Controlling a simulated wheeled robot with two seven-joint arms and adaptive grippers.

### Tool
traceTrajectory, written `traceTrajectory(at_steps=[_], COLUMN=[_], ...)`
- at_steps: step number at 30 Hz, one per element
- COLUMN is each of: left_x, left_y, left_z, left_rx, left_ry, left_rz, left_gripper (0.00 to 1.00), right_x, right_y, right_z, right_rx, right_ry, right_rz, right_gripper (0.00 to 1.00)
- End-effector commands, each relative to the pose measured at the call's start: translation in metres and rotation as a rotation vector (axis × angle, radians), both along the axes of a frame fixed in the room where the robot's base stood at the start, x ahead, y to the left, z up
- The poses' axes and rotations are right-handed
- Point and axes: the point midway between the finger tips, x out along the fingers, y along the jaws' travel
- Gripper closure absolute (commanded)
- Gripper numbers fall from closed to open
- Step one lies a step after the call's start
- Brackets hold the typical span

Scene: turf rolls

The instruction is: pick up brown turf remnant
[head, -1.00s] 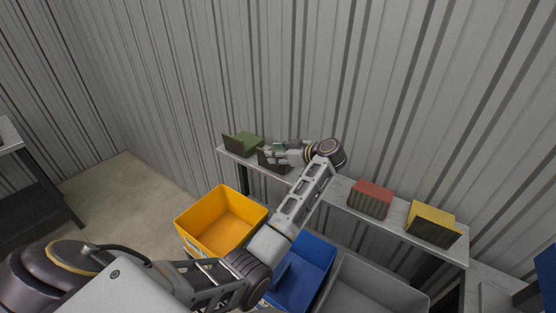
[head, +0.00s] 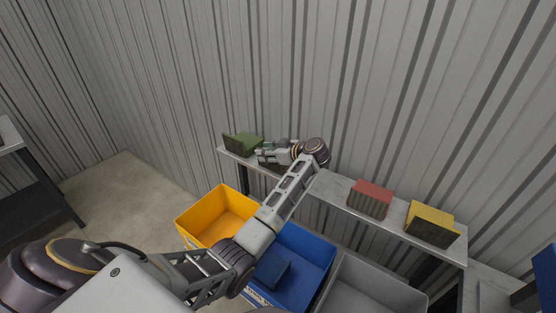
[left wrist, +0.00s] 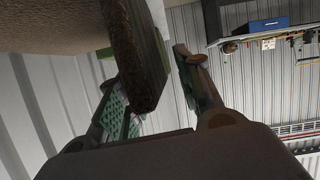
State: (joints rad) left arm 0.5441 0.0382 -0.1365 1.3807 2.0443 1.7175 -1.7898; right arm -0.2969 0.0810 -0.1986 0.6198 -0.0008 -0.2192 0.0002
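The gripper is open, with a visible gap between the right-hand finger and the remnant; contact on the other side is unclear. In the head view my left gripper (head: 268,154) is at the left part of the wall shelf, just right of the green remnant. The arm and gripper hide most of the brown remnant there. My right gripper is not in view.
The shelf (head: 333,186) also holds green (head: 246,143), red (head: 371,198) and yellow (head: 432,222) remnants. Below stand a yellow bin (head: 202,212), a blue bin (head: 317,252) with a blue piece (head: 277,271) inside, and a grey bin (head: 400,288). A corrugated wall stands close behind.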

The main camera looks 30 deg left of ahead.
Motion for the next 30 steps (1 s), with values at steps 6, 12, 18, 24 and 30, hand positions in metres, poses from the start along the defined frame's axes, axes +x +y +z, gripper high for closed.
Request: traceTrajectory(at_steps=[6,12,18,24,30], left_x=[0.000,0.000,0.000,0.000,0.000], left_y=[0.000,0.000,0.000,0.000,0.000], left_z=[0.000,0.000,0.000,0.000,0.002], left_rx=[0.000,0.000,0.000,0.000,0.000], left_ry=[0.000,0.000,0.000,0.000,-0.001], left_rz=[0.000,0.000,0.000,0.000,0.000], left_gripper=[0.64,0.90,1.00,1.00,1.00], right_x=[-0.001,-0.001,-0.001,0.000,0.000], right_y=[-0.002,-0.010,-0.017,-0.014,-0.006], right_z=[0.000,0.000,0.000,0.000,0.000], right_rx=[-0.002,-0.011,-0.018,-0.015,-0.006], right_ry=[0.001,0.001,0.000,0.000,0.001], right_rz=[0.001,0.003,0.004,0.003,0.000], right_gripper=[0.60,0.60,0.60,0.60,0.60])
